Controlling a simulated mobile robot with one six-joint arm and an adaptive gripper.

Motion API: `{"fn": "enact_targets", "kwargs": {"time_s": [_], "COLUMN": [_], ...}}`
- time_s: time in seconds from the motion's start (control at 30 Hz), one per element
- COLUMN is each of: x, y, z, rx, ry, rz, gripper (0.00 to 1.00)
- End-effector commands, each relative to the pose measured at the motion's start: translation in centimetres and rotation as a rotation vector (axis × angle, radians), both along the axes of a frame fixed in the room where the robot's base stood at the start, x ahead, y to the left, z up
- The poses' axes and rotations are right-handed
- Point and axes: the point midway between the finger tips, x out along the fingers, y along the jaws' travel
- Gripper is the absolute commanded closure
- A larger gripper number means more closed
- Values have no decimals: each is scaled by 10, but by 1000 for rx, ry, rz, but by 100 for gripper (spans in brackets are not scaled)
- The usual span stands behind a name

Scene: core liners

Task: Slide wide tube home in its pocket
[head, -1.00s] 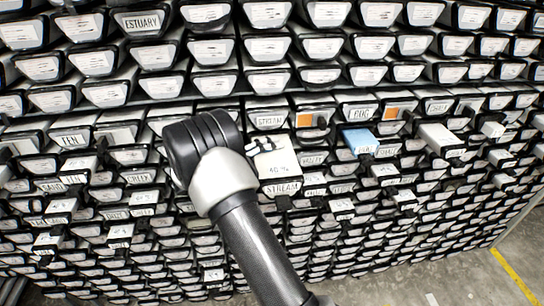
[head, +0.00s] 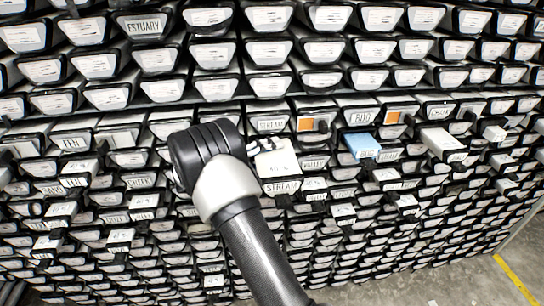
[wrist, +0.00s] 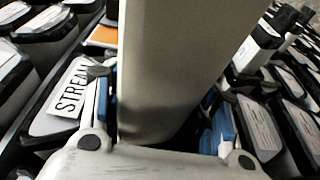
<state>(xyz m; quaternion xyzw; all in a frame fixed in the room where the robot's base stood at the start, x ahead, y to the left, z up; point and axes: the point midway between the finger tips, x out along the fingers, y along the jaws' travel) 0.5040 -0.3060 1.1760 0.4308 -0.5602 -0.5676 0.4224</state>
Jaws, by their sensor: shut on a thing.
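The wide tube (head: 278,163) is a white box-shaped tube sticking out of the rack near the middle of the head view. It fills the middle of the wrist view (wrist: 175,60). My gripper (head: 265,146) is shut on it, with a finger on each side in the wrist view (wrist: 160,135). One STREAM label (head: 271,125) is above the tube and another (head: 282,187) is just below it. The pocket's mouth and the tube's far end are hidden, so I cannot tell how deep it sits.
The rack holds close rows of white-fronted liners with black rims. A blue tube (head: 362,147) and a white tube (head: 442,142) jut out to the right. An orange card (head: 305,124) is close by. Open floor (head: 470,280) lies at the lower right.

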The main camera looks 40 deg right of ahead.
Motion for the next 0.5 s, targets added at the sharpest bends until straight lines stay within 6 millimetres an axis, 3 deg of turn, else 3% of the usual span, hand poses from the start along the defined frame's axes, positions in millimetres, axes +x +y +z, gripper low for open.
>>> {"fn": "enact_targets", "kwargs": {"time_s": [0.03, 0.07, 0.37, 0.5], "x": [3, 3, 4, 3], "y": [-1, -1, -1, -1], "z": [4, 4, 3, 2], "rx": [-7, -6, -4, -3], "ry": [-5, -4, -4, -3], "rz": [4, 5, 8, 8], "gripper": [100, 45, 25, 24]}}
